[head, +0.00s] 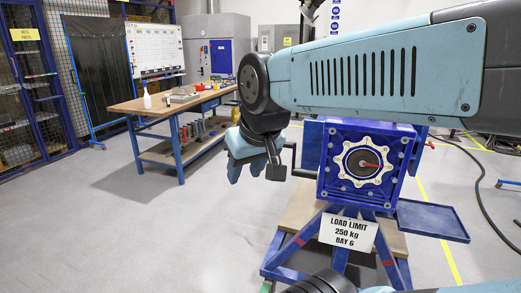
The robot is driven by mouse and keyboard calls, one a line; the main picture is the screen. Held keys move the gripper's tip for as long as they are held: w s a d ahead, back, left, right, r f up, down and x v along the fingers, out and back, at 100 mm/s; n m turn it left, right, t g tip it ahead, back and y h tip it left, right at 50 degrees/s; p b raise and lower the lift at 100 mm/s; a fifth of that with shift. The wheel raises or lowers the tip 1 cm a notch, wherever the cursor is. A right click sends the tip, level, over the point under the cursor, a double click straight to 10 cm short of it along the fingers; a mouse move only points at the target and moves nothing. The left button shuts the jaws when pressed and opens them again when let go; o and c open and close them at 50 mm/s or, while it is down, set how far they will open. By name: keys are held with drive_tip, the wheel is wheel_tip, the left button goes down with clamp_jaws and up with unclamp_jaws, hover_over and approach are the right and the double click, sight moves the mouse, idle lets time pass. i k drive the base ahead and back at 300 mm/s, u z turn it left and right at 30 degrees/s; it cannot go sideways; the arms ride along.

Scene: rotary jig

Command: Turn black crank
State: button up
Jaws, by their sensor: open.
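The rotary jig is a blue box (409,160) on a blue stand, with a pale scalloped ring on its front face. A thin black crank (304,173) sticks out from the box's left side, bent upward at its outer end. My gripper (246,172) hangs just left of the crank, pointing down, with its jaws open and apparently empty. Its dark wrist part partly overlaps the crank area, so I cannot tell the exact gap between them. A red pointer (369,164) lies at the centre of the ring.
A blue side tray (432,220) juts out right of the stand. A load-limit sign (347,231) hangs on the stand's front. A workbench (150,103) with tools stands behind at left. A dark cable (485,190) lies on the floor at right. The floor at front left is clear.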

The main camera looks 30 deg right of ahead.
sight(301, 173)
drive_tip(key=z, duration=0.15)
drive_tip(key=i, duration=0.95)
drive_tip(key=u, duration=0.05)
